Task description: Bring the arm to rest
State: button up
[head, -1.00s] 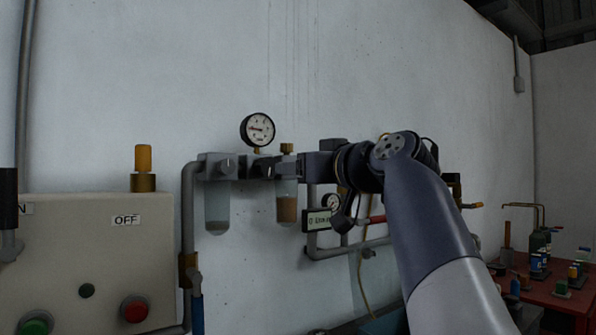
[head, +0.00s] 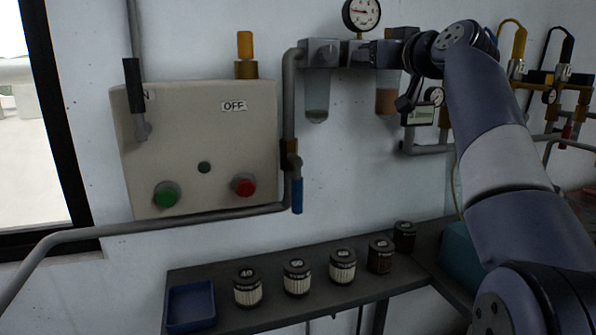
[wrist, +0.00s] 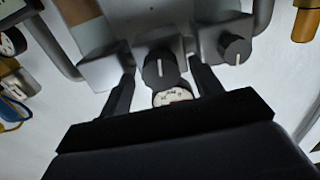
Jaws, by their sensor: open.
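My arm reaches in from the right in the head view. My gripper (head: 374,53) is at the wall-mounted air unit (head: 322,53), by its right-hand bowl (head: 387,101). In the wrist view my gripper (wrist: 161,78) is open, with one dark finger on each side of a round black knob (wrist: 159,69) bearing a white line. The knob sits between the fingertips; I cannot tell whether they touch it. A second, similar knob (wrist: 235,48) is to the right, outside the fingers. The round pressure gauge (head: 361,14) stands above the unit and partly shows between the fingers in the wrist view (wrist: 172,97).
A beige panel (head: 204,125) with an OFF label, green and red buttons and a black lever is at left. A blue-handled valve (head: 297,193) hangs beside it. Below, a grey shelf (head: 330,299) holds several dark-lidded jars and a blue tray (head: 191,304). Hoses and fittings are at right.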

jog(key=shift+w, duration=0.1)
dwell(0.5)
jog(key=b+v, duration=0.3)
jog(key=v, duration=0.8)
jog(key=w+a+m+p, duration=0.2)
jog(key=w+m+p, duration=0.3)
jog(key=m+p, duration=0.3)
jog(key=w+a+m+p, duration=0.1)
jog(key=w+m+p, duration=0.4)
jog(key=m+p, duration=0.4)
jog(key=m, duration=0.7)
jog(key=shift+w+a+r, duration=0.2)
jog(key=shift+a+r, duration=0.05)
jog(key=shift+a, duration=0.1)
